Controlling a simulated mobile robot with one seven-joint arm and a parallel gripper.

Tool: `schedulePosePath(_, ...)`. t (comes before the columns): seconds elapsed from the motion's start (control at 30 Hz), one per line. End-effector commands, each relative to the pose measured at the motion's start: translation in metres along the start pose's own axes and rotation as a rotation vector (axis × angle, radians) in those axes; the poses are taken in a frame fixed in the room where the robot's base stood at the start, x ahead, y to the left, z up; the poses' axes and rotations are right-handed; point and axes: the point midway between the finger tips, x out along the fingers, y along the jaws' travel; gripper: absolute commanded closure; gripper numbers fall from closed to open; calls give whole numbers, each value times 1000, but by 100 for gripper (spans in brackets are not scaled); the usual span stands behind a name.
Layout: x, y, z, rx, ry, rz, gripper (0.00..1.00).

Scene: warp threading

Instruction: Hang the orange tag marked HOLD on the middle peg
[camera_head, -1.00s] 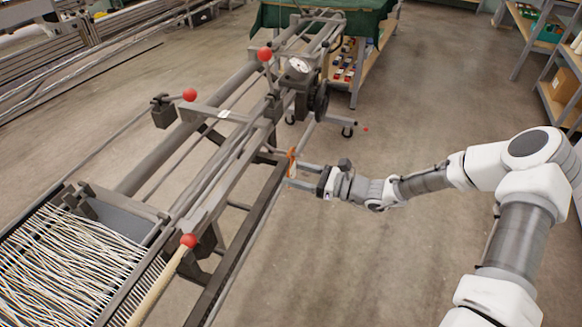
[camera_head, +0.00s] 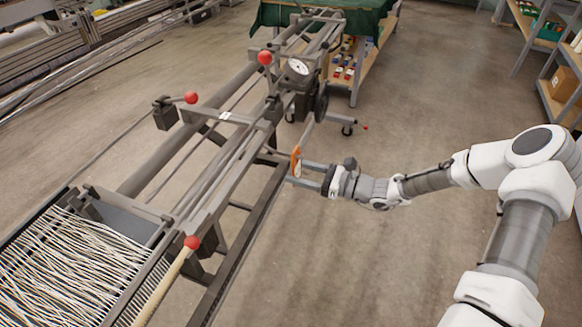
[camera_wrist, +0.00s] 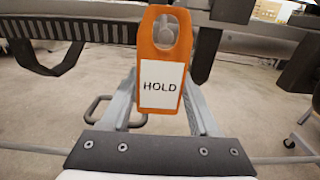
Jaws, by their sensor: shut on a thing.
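The orange tag (camera_head: 296,161) is upright at the tips of my gripper (camera_head: 303,174), beside the machine's long dark side rail. In the wrist view the tag (camera_wrist: 158,85) faces me, with a white label reading HOLD and a hole at its top. My gripper (camera_wrist: 158,108) is shut on the tag's lower part, and its two grey fingers show on either side. Dark machine bars lie behind the tag's upper part.
The machine frame (camera_head: 240,235) runs diagonally, with red knobs (camera_head: 265,57) on levers and pale threads (camera_head: 60,260) at lower left. A dial gauge (camera_head: 299,66) stands above it. A green-draped cart (camera_head: 375,35) is behind. The floor right of the frame is open.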

Motion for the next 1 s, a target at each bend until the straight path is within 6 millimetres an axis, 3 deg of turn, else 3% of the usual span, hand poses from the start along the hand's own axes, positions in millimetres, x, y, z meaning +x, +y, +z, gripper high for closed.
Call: schedulePosePath(1.0, -52, 0, 1, 0, 0, -1, 74)
